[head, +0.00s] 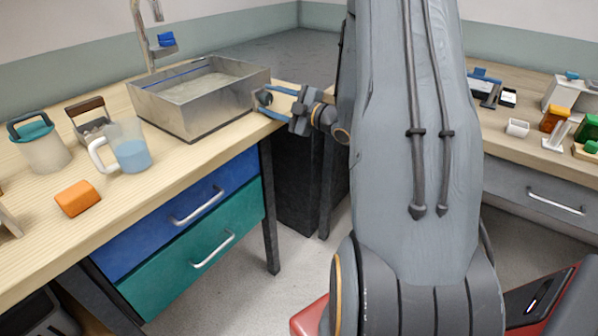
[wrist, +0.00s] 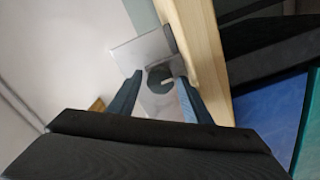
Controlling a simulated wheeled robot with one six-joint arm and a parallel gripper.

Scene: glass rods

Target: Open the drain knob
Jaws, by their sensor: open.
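The metal basin (head: 183,110) stands on the wooden counter at the left in the head view. A dark round knob (head: 263,97) sits by its right end wall. In the wrist view the fingers of my gripper (wrist: 159,80) lie on either side of the knob. I cannot tell whether they touch it.
The counter edge (wrist: 205,45) runs close beside the right finger in the wrist view. A jug of blue liquid (head: 130,150), a teal-lidded canister (head: 40,148) and an orange block (head: 77,199) stand left of the basin. A tap (head: 145,40) rises behind the basin.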

